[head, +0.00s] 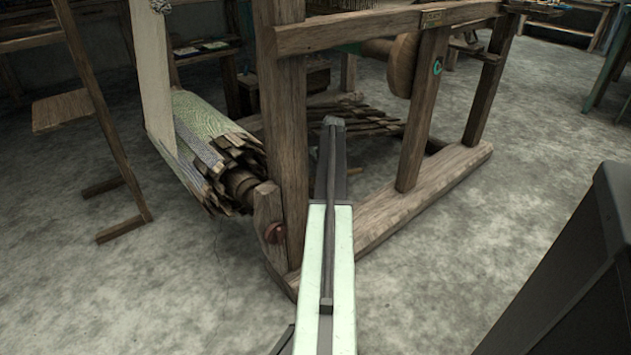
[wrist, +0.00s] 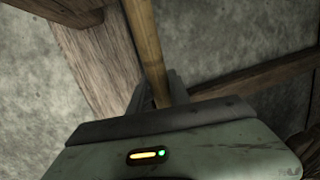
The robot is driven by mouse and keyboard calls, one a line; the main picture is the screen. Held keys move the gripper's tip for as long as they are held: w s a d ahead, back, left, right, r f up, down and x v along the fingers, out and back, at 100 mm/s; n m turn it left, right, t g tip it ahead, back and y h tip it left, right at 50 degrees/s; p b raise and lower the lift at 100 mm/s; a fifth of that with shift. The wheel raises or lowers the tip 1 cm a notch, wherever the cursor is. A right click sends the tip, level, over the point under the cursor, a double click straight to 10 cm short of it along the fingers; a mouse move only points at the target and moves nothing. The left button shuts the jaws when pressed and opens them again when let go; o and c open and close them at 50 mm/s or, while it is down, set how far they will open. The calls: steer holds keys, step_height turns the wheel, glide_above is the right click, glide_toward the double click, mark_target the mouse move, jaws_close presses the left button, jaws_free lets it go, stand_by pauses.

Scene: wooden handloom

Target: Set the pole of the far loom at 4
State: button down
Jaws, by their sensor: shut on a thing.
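In the wrist view, my gripper (wrist: 160,92) is shut on a slim tan wooden pole (wrist: 147,42). The pole runs from the top edge down between the two dark fingers; its lower end is hidden by my gripper's body. In the head view, a large wooden loom (head: 285,110) stands in front of me, and my arm reaches toward its frame. My gripper and the held pole cannot be made out there. No number 4 or pole setting is readable in either view.
A slatted roller with pale cloth (head: 200,130) sits left of the loom's front post. A floor beam (head: 420,195) runs back to the right. A small wooden stand (head: 62,110) is at left. Grey floor (head: 520,150) is open at right. Wooden beams (wrist: 100,65) lie close behind the pole.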

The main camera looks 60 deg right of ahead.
steer(key=c, duration=1.2)
jaws_free()
steer(key=p+v, duration=0.7)
steer(key=v, duration=0.1)
steer(key=shift+p, duration=0.3)
